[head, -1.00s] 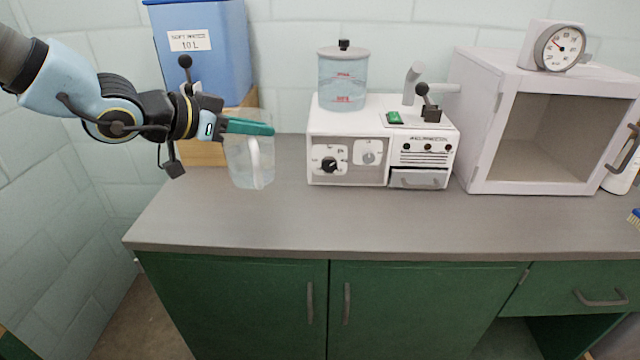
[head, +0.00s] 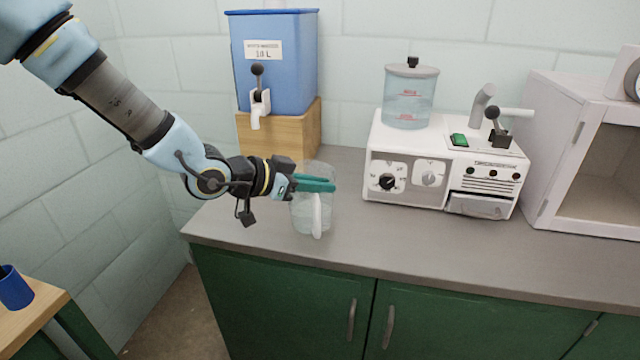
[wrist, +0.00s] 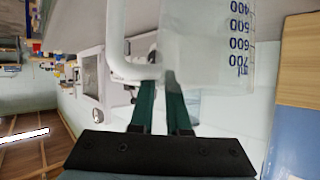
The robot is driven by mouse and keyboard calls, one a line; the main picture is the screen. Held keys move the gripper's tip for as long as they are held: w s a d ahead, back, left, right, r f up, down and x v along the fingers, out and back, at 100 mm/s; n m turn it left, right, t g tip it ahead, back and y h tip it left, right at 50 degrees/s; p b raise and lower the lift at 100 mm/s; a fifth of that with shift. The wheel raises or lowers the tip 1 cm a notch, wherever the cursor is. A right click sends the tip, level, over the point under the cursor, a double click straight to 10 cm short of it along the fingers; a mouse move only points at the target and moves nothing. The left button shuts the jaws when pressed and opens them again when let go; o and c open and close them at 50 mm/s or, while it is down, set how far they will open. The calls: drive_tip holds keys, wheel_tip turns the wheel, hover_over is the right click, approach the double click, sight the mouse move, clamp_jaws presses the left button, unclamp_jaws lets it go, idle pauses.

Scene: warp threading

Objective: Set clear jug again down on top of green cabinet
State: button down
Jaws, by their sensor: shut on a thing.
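The clear jug (head: 313,215) is a see-through vessel with a white handle, upright at the left end of the counter. In the wrist view the jug (wrist: 205,45) shows blue volume marks and its handle. My gripper (head: 318,184) has green fingers, shut on the jug near its upper part. The green cabinet (head: 285,300) has a grey top (head: 350,245). The jug is over this top; whether its base touches the surface I cannot tell.
A blue water tank (head: 275,65) on a wooden block (head: 285,135) stands behind the jug. A white machine (head: 445,165) with a water vessel (head: 408,95) is to the right, then a white box cabinet (head: 580,160). The counter in front is bare. A wooden table (head: 30,310) with a blue cup (head: 14,288) is lower left.

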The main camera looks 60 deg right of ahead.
drive_tip(key=shift+f, duration=0.1)
drive_tip(key=c, duration=0.9)
unclamp_jaws()
drive_tip(key=v, duration=1.2)
drive_tip(key=shift+w+a, duration=0.1)
